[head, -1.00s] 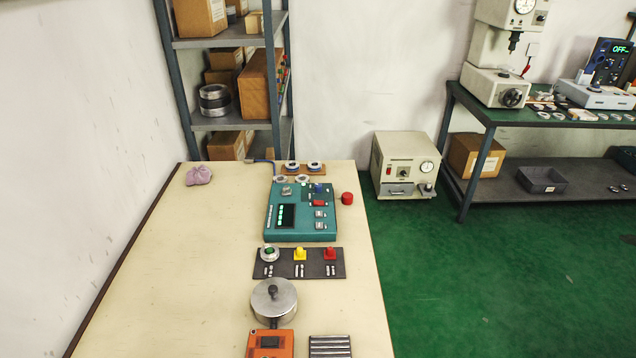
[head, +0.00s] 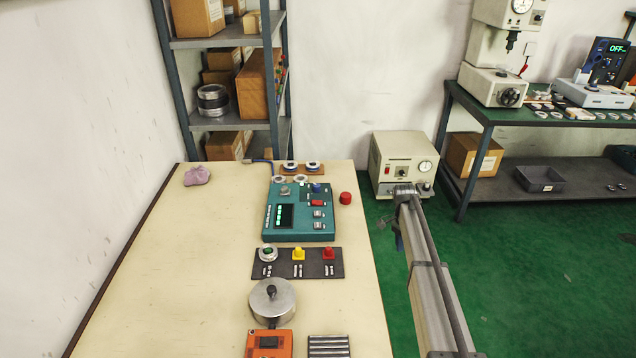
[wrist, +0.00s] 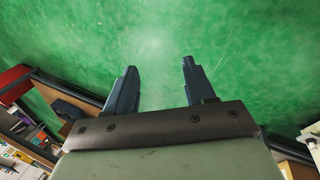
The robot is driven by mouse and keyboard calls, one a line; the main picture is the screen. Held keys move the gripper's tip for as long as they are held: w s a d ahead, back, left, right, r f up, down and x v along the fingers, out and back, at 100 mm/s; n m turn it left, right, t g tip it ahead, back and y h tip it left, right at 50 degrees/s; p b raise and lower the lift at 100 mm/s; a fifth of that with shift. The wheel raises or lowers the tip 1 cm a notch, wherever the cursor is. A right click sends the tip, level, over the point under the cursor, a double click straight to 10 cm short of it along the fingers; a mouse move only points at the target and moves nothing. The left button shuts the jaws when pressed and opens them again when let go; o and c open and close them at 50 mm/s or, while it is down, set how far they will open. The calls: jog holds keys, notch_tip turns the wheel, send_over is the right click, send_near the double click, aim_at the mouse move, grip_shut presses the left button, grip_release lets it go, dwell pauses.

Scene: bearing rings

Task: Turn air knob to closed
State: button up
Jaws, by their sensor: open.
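The teal control unit (head: 270,228) lies on the table in the head view. It has a grey metal knob (head: 285,191) at its upper left and a blue knob (head: 317,188) at its upper right. The labels are too small to read, so I cannot tell which is the air knob or how it is set. My gripper (head: 398,240) hangs off the table's right side, over the green floor, apart from the unit. In the wrist view my gripper (wrist: 160,66) is open, with only floor between its fingers.
A red knob-like piece (head: 345,198) sits at the table's right edge. A panel with buttons (head: 260,273), a lidded metal pot (head: 272,305) and an orange box (head: 262,349) stand nearer. A beige machine (head: 385,160) is on the floor behind my arm. The table's left half is mostly clear.

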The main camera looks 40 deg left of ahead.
jog(key=a+r+m+t, duration=0.1)
jog(key=a+r, duration=1.2)
jog(key=a, duration=0.2)
notch_tip(320, 180, up, 18)
jog(key=n+y, duration=0.3)
send_over(316, 185)
notch_tip(316, 185, down, 14)
jog(key=shift+w+r, duration=0.15)
grip_shut()
